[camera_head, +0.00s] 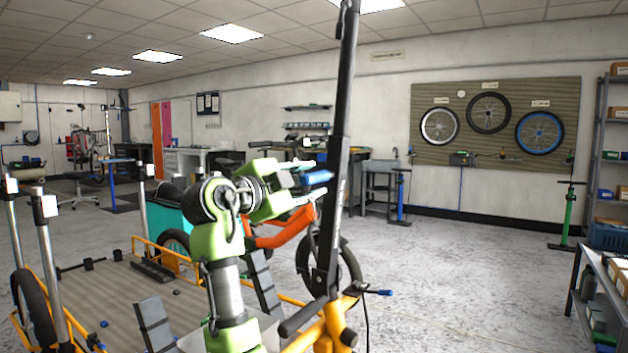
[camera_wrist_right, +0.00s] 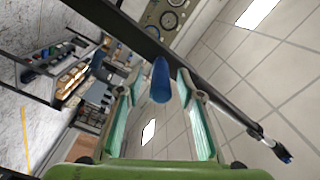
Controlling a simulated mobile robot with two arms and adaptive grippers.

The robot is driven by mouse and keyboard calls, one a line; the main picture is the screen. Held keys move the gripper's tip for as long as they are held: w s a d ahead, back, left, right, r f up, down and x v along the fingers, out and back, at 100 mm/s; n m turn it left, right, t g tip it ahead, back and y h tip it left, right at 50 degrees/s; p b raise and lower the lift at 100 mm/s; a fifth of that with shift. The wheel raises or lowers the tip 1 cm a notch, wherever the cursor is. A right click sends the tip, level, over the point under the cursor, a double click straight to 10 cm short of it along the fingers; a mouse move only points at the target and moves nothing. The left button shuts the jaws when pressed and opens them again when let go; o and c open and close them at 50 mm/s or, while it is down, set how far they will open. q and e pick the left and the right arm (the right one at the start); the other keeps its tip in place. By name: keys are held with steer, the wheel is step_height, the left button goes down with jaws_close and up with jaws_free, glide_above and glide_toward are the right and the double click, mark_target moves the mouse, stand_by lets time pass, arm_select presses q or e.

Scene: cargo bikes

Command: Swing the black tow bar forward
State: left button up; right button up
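The black tow bar (camera_head: 340,150) stands nearly upright, leaning slightly, above the yellow-orange frame of the cargo bike (camera_head: 335,322) in the head view. A blue grip (camera_head: 318,178) sticks out from its side toward my right gripper (camera_head: 308,180). In the right wrist view the bar (camera_wrist_right: 120,22) crosses diagonally beyond the fingers. There the blue grip (camera_wrist_right: 160,80) lies between the two open, pale green fingers, with gaps visible on both sides. My right gripper is open and does not appear closed on it. My left gripper is out of view.
The cargo bed (camera_head: 110,300) with upright posts (camera_head: 50,250) fills the lower left. An orange bike frame (camera_head: 285,232) stands behind my right gripper. A shelf of boxes (camera_head: 605,275) is at the right edge. Open floor (camera_head: 460,290) lies right of the bar.

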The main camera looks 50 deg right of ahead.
steer(key=a, duration=1)
steer(key=shift+s, duration=0.45)
